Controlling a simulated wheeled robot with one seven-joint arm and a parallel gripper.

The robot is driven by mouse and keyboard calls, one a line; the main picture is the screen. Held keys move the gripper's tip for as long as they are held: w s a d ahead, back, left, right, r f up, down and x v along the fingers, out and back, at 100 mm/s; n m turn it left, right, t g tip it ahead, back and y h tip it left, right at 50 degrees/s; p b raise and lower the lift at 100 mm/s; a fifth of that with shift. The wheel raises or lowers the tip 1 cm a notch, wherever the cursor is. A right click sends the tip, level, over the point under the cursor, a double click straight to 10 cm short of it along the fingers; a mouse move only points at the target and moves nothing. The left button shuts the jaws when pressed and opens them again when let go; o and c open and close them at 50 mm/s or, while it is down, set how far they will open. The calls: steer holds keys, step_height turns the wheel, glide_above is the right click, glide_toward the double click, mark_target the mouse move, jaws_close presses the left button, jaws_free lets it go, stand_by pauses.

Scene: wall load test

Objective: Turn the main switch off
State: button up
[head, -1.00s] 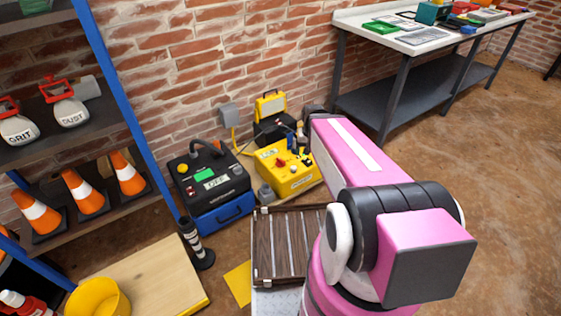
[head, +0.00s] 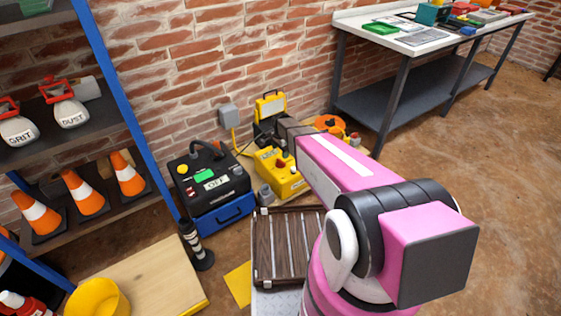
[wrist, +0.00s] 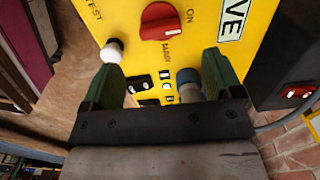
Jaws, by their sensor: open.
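A yellow box (head: 279,181) stands on the floor by the wall in the head view, partly hidden by my arm. In the wrist view its panel (wrist: 115,14) fills the top middle. A red rotary knob (wrist: 160,20) sits on it, above the word MAIN and beside the word ON; its long grip lies roughly sideways, toward ON. My gripper (wrist: 161,62) is open and empty, its two green fingers apart over the panel. The knob is beyond the fingertips, apart from them. A white button (wrist: 112,50) is close to the left finger and a blue-grey part (wrist: 189,80) close to the right one.
A black and blue unit marked OFF (head: 211,185) stands left of the yellow box. A work lamp (head: 269,108) and an orange reel (head: 331,124) are behind. A slatted crate (head: 283,210) lies in front. A dark unit with a red rocker (wrist: 298,92) is at the wrist view's right.

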mark_target(281, 160)
step_height(281, 160, down, 8)
steer(key=shift+r, duration=0.2)
steer(key=c, duration=0.9)
